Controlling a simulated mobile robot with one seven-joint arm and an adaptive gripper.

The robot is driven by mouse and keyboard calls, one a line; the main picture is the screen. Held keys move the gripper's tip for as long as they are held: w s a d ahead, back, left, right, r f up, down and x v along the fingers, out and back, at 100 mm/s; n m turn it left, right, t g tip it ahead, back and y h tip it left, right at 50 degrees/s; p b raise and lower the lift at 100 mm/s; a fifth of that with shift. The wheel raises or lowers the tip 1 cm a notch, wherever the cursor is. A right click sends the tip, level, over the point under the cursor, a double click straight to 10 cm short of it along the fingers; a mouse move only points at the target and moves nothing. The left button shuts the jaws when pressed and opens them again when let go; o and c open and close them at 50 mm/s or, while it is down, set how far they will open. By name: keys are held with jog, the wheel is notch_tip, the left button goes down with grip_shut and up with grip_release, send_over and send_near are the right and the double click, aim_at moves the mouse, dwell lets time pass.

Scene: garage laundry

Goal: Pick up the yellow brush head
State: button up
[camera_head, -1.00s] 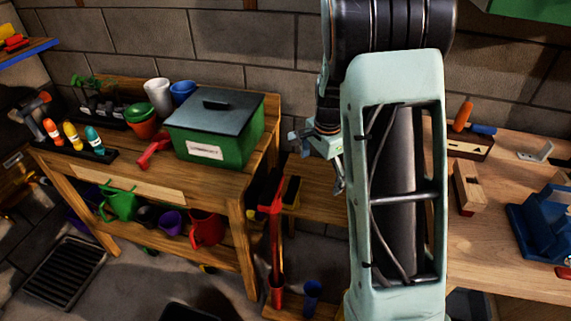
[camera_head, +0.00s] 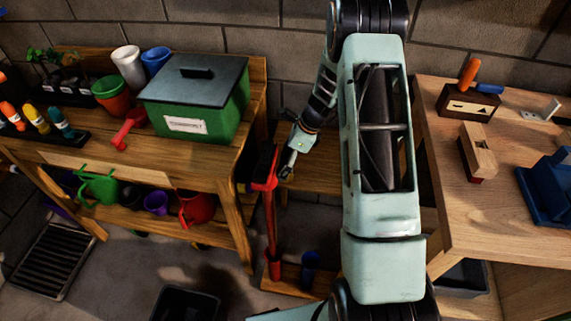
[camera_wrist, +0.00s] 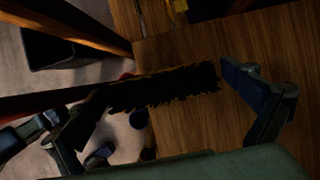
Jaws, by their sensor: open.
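A bristled brush (camera_wrist: 165,86) spans the gap between my fingers in the wrist view. It looks nearly black, with yellowish-brown fringe tips; I cannot tell whether it is the yellow brush head. A small bright yellow piece (camera_wrist: 179,6) shows beside something dark at the top edge of that view. In the wrist view my gripper (camera_wrist: 160,108) is open, one finger at each side of the bristles. Contact is unclear.
The left workbench (camera_head: 228,188) holds a green lidded box (camera_head: 225,120). The right worktable (camera_head: 450,150) is beyond my arm. A blue cup (camera_head: 310,270) stands low near the broom's foot. A black bin (camera_head: 185,303) is on the floor.

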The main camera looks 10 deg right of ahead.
jog(key=x, duration=0.4)
jog(key=shift+a+f, duration=0.15)
jog(key=shift+f, duration=0.05)
jog(key=shift+c, duration=0.4)
jog(key=c, duration=0.8)
